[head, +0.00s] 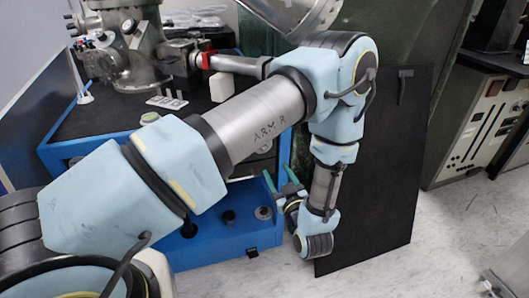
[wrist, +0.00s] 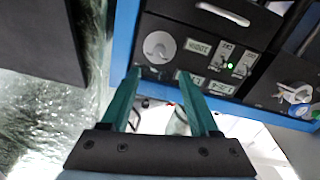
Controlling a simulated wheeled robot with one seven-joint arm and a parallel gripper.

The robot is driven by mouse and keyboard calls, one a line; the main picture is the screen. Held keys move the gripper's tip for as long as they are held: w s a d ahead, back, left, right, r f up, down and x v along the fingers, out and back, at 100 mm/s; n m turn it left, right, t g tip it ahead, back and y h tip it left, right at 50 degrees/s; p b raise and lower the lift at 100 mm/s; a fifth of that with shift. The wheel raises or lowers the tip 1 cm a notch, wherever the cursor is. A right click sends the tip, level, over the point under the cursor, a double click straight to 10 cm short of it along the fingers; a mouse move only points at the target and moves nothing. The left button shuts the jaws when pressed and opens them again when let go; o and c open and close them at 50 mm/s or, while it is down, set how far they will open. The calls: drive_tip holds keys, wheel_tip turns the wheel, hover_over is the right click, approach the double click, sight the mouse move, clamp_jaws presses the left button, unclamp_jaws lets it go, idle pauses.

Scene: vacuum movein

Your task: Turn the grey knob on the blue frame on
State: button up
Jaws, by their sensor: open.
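The blue frame (head: 215,254) stands at the centre left of the head view, partly hidden by my arm. A round grey knob (wrist: 160,46) sits on a dark panel inside the blue frame (wrist: 122,35) in the wrist view. My gripper (head: 280,180) is in front of the frame's right side. In the wrist view my gripper (wrist: 160,80) has its green fingers apart, with nothing gripped. The knob lies just beyond the fingertips.
The dark panel carries labels, a green light (wrist: 230,65) and a pale handle (wrist: 223,13). Metal vacuum equipment (head: 130,50) stands on the frame's top. A black board (head: 375,170) leans right of my gripper. Pale floor (head: 440,225) is clear at the lower right.

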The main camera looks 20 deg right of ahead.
drive_tip(key=w+d+p, duration=0.1)
drive_tip(key=w, duration=0.9)
drive_tip(key=shift+w+d, duration=0.15)
drive_tip(key=shift+w, duration=0.15)
drive_tip(key=shift+c, duration=0.4)
clamp_jaws()
